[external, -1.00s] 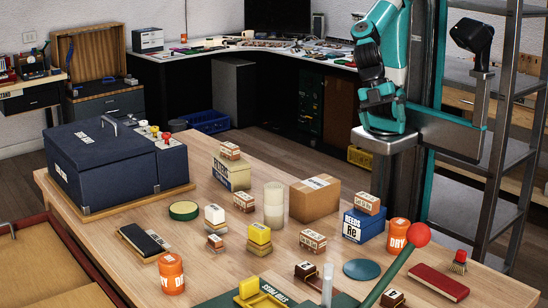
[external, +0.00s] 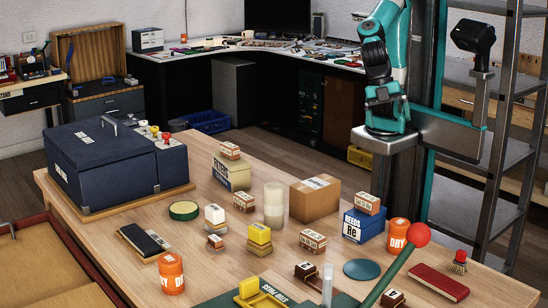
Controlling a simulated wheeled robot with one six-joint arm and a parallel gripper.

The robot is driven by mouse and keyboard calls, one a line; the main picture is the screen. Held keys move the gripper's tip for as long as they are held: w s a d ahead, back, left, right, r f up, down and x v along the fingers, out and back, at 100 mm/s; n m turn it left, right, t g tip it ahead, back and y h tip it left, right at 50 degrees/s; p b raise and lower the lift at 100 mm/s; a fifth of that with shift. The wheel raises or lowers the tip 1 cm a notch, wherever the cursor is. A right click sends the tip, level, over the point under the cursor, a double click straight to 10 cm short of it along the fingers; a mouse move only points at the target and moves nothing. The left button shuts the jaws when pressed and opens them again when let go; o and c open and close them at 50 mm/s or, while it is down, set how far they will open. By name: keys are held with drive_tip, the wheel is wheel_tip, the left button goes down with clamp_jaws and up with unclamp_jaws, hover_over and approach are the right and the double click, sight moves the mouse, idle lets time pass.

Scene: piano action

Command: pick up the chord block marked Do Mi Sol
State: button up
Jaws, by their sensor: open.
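Several small wooden blocks with white labels are spread over the table. One sits on the cream reeds box (external: 231,178), and one (external: 367,203) sits on the blue box marked Re (external: 363,227). Others are a block left of the glass cylinder (external: 243,202), a block at the table's middle (external: 313,241), and a small block left of the yellow-topped one (external: 215,242). The lettering is too small to tell which is Do Mi Sol. My gripper (external: 376,68) is dark, folded in by my arm above the table's far right side, open, and well apart from every block.
A clear cylinder (external: 273,206) and a cardboard box (external: 314,198) stand mid-table. Orange canisters (external: 171,274) and a green lever with a red ball (external: 418,235) stand nearer the front. A large navy case (external: 100,165) fills the left. Bare wood lies between the items.

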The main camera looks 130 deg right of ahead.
idle(0.4)
drive_tip(key=c, duration=0.7)
drive_tip(key=w+d+f+m, duration=0.2)
drive_tip(key=w+f+m, duration=0.2)
drive_tip(key=w+m, duration=0.45)
drive_tip(key=w+d+f+m+b, duration=0.1)
drive_tip(key=w+d+f+m, duration=0.2)
drive_tip(key=w+m, duration=0.5)
drive_tip(key=w+d+f+m, duration=0.2)
drive_tip(key=w+f+m, duration=0.2)
drive_tip(key=w+m, duration=0.45)
hover_over(313, 235)
drive_tip(key=d, duration=0.3)
wheel_tip(313, 235, down, 11)
drive_tip(key=shift+s+a+r, duration=0.1)
drive_tip(key=shift+s, duration=0.05)
drive_tip(key=shift+a+p+x, duration=0.15)
drive_tip(key=shift+p+x, duration=0.15)
drive_tip(key=shift+x, duration=1.25)
drive_tip(key=shift+a+p+x, duration=0.15)
drive_tip(key=shift+p+x, duration=0.1)
drive_tip(key=shift+x, duration=1.25)
